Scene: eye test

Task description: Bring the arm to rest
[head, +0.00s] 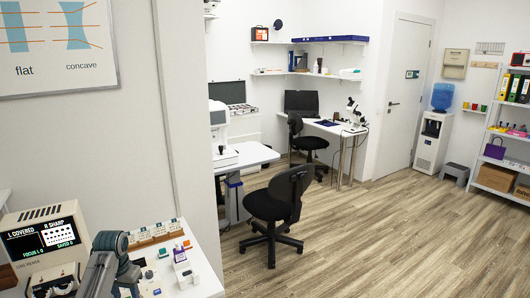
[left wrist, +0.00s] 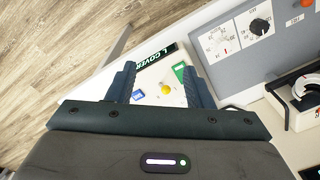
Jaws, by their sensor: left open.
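My left arm (head: 105,262) comes in at the lower left of the head view, bent over a white table (head: 207,268). Its gripper cannot be made out clearly there. In the left wrist view my left gripper (left wrist: 161,76) is open, with its two fingers apart and nothing held between them. Beyond the fingers is a white surface with a yellow knob (left wrist: 166,88), a green-edged piece (left wrist: 180,72) and a dark strip reading "L COVER" (left wrist: 156,56). My right gripper is in neither view.
A beige device (head: 43,240) with a lit screen reading "L COVERED, R SHARP" stands left of my arm. A rack of small pieces (head: 155,233) lies behind it. A panel with dials (left wrist: 250,35) is at the right of the wrist view. Black chairs (head: 280,205) stand on open wooden floor.

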